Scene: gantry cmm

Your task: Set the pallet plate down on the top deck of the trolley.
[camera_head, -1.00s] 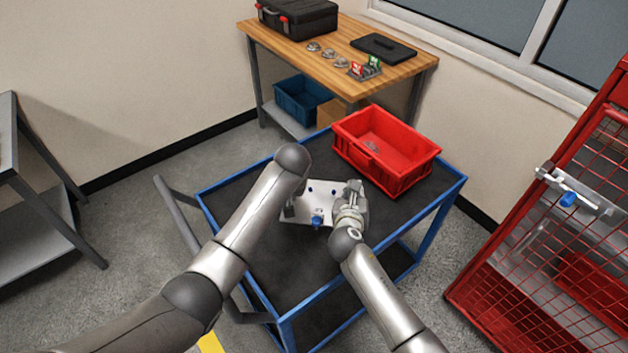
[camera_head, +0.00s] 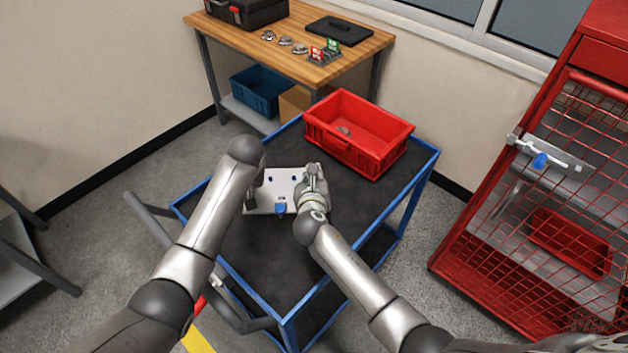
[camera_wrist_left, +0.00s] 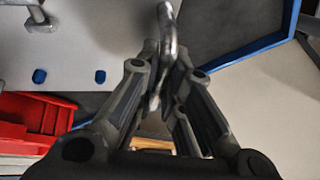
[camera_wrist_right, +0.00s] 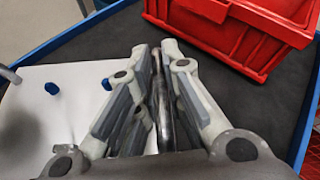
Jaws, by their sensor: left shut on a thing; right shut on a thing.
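The pallet plate (camera_head: 286,186) is a flat white plate with small blue pins and a blue knob on its near side. It is over the top deck of the trolley (camera_head: 356,207), a dark surface in a blue frame. Whether it touches the deck I cannot tell. My left gripper (camera_head: 251,198) is shut on the metal handle at the plate's left side; that handle shows in the left wrist view (camera_wrist_left: 166,45). My right gripper (camera_head: 313,176) is shut on the right handle, which shows between the fingers in the right wrist view (camera_wrist_right: 161,100). My arms hide part of the deck.
A red bin (camera_head: 358,135) stands on the deck behind and right of the plate. A wooden workbench (camera_head: 290,45) is behind the trolley, and a red mesh cabinet (camera_head: 530,215) is at the right. The deck's near part is bare.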

